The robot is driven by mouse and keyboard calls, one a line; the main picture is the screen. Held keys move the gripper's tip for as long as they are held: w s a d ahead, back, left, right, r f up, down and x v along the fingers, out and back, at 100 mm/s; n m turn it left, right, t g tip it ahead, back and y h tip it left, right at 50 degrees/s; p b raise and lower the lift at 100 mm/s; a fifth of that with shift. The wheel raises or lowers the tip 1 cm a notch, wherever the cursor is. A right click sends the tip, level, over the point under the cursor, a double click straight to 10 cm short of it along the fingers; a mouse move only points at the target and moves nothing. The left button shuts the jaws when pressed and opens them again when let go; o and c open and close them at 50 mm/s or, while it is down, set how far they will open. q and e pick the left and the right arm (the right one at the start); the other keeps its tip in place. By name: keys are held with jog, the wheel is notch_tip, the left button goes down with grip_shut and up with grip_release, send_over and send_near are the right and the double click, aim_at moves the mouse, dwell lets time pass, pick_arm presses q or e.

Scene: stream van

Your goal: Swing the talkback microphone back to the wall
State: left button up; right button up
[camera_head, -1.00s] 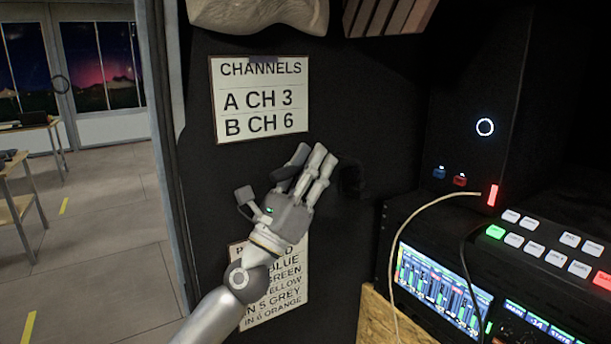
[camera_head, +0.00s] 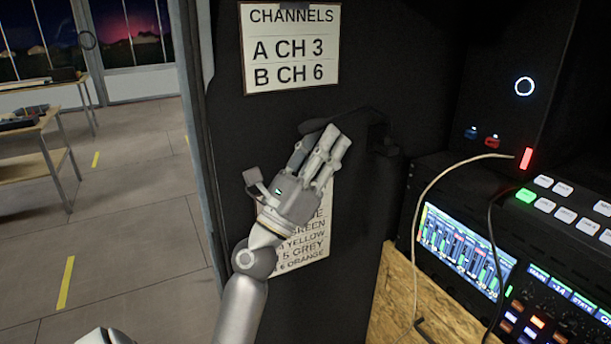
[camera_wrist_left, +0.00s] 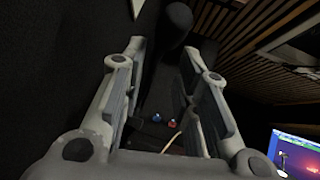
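The talkback microphone (camera_head: 350,117) is a dark, slim shape against the black wall, just above and behind my left fingers in the head view. It runs right toward a dark wall mount (camera_head: 381,138). My left gripper (camera_head: 326,150) is beside it, with its fingers pointing up and right. In the left wrist view the fingers (camera_wrist_left: 165,75) stand apart. A dark rounded head (camera_wrist_left: 179,20) and stem, apparently the microphone, show between and beyond them. I see no grip on it, and contact is hard to tell.
A channels sign (camera_head: 290,60) hangs above my gripper, and a second sign (camera_head: 308,250) is partly behind it. At the right stand a mixer screen (camera_head: 458,250), lit buttons (camera_head: 545,203) and a loose pale cable (camera_head: 440,180). Open floor (camera_head: 120,220) lies left of the doorway.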

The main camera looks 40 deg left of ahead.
pick_arm(q)
jog(key=v, duration=0.6)
jog(key=shift+f, duration=0.15)
